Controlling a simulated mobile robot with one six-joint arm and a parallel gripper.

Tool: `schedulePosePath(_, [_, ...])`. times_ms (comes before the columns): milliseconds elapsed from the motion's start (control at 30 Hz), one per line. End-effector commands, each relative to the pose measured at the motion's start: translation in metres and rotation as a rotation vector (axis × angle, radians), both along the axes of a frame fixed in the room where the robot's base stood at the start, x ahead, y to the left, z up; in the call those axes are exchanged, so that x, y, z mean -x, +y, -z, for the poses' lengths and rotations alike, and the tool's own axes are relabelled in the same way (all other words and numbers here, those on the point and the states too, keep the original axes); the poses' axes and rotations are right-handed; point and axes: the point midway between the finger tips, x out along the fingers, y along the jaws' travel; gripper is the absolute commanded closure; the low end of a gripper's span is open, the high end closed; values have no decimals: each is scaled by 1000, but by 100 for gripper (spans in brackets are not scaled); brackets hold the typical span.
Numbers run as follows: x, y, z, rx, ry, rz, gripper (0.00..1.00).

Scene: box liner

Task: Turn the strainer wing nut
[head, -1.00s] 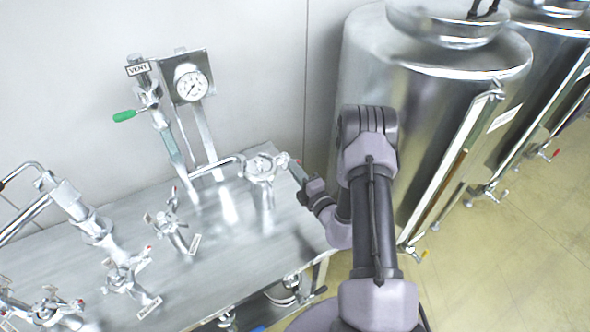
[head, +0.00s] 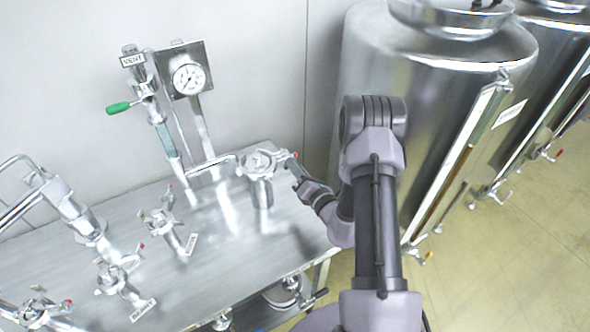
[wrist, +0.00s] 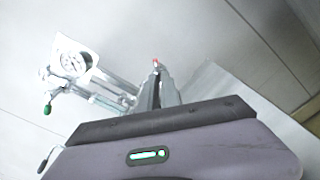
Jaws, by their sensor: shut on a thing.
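The strainer (head: 262,192) is an upright steel cylinder near the right end of the steel table, with a clamped top. My gripper (head: 292,162) is at the right side of that top, reaching in from the right. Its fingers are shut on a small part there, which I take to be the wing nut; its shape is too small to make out. In the wrist view my gripper (wrist: 157,85) has its fingers close together, with a small red tip (wrist: 155,62) just beyond them. The fingers and my wrist housing hide most of the strainer in that view.
A pressure gauge (head: 188,79) and a green-handled vent valve (head: 120,107) stand behind the strainer. Several valves stand on the table (head: 215,262) to the left. A large steel tank (head: 425,120) stands close behind my arm.

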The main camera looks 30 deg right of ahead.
Motion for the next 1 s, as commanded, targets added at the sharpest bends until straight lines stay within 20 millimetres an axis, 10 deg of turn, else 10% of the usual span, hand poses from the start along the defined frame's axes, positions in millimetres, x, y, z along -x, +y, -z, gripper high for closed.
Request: schedulePosePath(1000, [-1,0,0,795,-30,1,100])
